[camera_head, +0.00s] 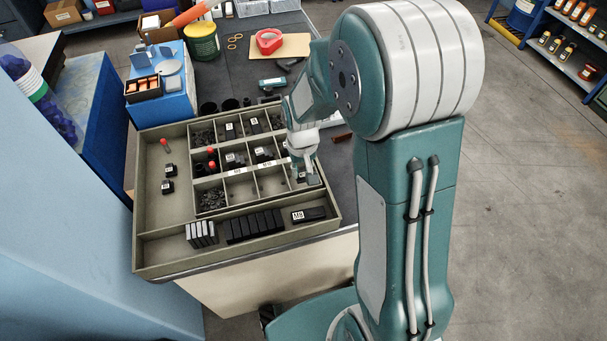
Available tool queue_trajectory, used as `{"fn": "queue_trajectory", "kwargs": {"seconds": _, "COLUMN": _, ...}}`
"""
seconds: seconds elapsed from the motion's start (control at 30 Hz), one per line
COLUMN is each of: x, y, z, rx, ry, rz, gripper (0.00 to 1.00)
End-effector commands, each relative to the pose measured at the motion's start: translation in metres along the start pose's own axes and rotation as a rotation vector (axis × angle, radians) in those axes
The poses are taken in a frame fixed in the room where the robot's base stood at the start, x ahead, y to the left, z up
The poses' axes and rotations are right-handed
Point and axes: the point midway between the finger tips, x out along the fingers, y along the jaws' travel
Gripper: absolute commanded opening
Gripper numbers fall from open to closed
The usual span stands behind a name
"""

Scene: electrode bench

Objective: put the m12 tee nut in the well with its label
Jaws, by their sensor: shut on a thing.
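My gripper (306,174) is over the right-hand column of wells in the olive-grey sorting tray (158,225), near the tray's right wall. It is shut on a small piece, taken to be the M12 tee nut, which is mostly hidden by the fingers. I cannot tell whether the piece touches the well floor. Small white labels show in several wells, but most are too small to read. Two wells left of my gripper, in the front row, look empty (240,188). Another well holds a heap of dark pieces (212,200).
The front trough holds black blocks (255,226) and a labelled block (308,215). Two dark labelled pieces (168,186) and a red-tipped item (165,146) lie in the left compartment. Thin dividers separate the wells. A blue box (160,95) and a yellow-green tin (202,42) stand behind.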

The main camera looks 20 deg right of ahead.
Motion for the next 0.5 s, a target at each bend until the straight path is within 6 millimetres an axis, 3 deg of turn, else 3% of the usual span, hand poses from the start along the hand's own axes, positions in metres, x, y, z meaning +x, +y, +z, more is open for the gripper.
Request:
{"fn": "queue_trajectory", "kwargs": {"seconds": 0.2, "x": 0.03, "y": 0.009, "z": -0.023, "rx": 0.0, "ry": -0.001, "rz": 0.0, "gripper": 0.0}}
{"fn": "queue_trajectory", "kwargs": {"seconds": 0.5, "x": 0.053, "y": 0.014, "z": -0.033, "rx": 0.0, "ry": -0.003, "rz": -0.001, "gripper": 0.0}}
